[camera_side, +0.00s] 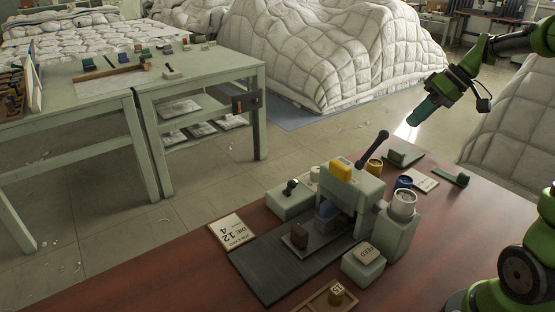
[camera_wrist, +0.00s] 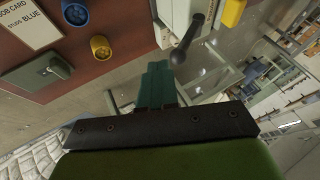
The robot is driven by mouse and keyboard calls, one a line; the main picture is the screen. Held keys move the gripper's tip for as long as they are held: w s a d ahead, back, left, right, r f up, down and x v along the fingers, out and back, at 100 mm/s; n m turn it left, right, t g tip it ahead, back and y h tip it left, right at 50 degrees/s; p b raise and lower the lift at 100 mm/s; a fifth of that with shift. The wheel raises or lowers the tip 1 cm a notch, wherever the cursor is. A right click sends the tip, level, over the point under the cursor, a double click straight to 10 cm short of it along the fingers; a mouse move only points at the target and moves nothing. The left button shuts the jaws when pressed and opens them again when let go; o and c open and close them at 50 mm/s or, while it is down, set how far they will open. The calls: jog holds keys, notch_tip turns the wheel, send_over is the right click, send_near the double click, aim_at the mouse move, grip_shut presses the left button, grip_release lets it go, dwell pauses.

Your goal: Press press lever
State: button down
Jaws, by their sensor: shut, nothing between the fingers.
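The press (camera_side: 350,195) is a pale grey-green machine on the red-brown table, with a yellow block (camera_side: 341,170) on top. Its press lever (camera_side: 373,151) is a dark rod with a round knob, tilted up to the right; it also shows in the wrist view (camera_wrist: 187,40), just beyond my fingertips. My gripper (camera_side: 411,122) hangs in the air to the upper right of the knob, apart from it in the side view. Its green fingers are shut and empty in the wrist view (camera_wrist: 158,66).
A block marked FEED (camera_side: 367,254) and a wooden tray (camera_side: 318,302) are in front. Quilted heaps (camera_side: 330,50) lie behind.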

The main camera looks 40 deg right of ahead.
jog(key=v, duration=0.5)
jog(key=shift+d+f, duration=0.1)
dwell(0.5)
jog(key=s+a+f+m+t+h, duration=0.1)
jog(key=s+a, duration=0.3)
jog(key=a, duration=0.8)
jog(key=s+a+f+m+t+h, duration=0.1)
jog(key=s+a+f+m, duration=0.1)
jog(key=a, duration=1)
jog(key=s+f, duration=0.1)
jog(key=s, duration=0.1)
jog(key=shift+s+f+m+h, duration=0.2)
jog(key=shift+s+m+h, duration=0.1)
jog(key=shift+h, duration=0.1)
jog(key=c, duration=1.8)
grip_release()
